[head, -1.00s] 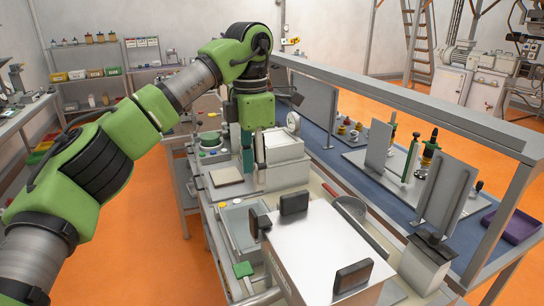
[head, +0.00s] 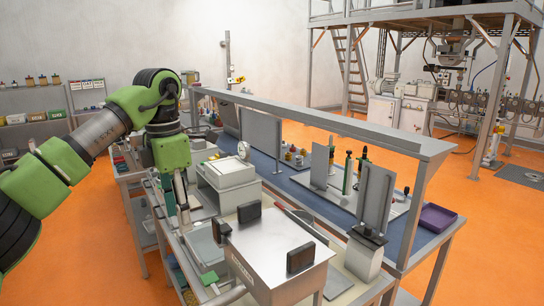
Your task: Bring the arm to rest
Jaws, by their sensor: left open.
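My left arm comes in from the left, bends at a high elbow and hangs down over the left side of the bench. My left gripper (head: 184,216) points downward beside the white box-shaped instrument (head: 227,170), at its left. It is open, and I see nothing between its fingers. Whether its fingertips touch the bench top, I cannot tell. My right gripper is not in view.
A steel box with black handles (head: 272,250) stands at the bench's near end. A grey overhead rail (head: 320,116) runs above the blue bench top. A purple tray (head: 438,217) lies at the right. Orange floor (head: 93,240) is clear at the left.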

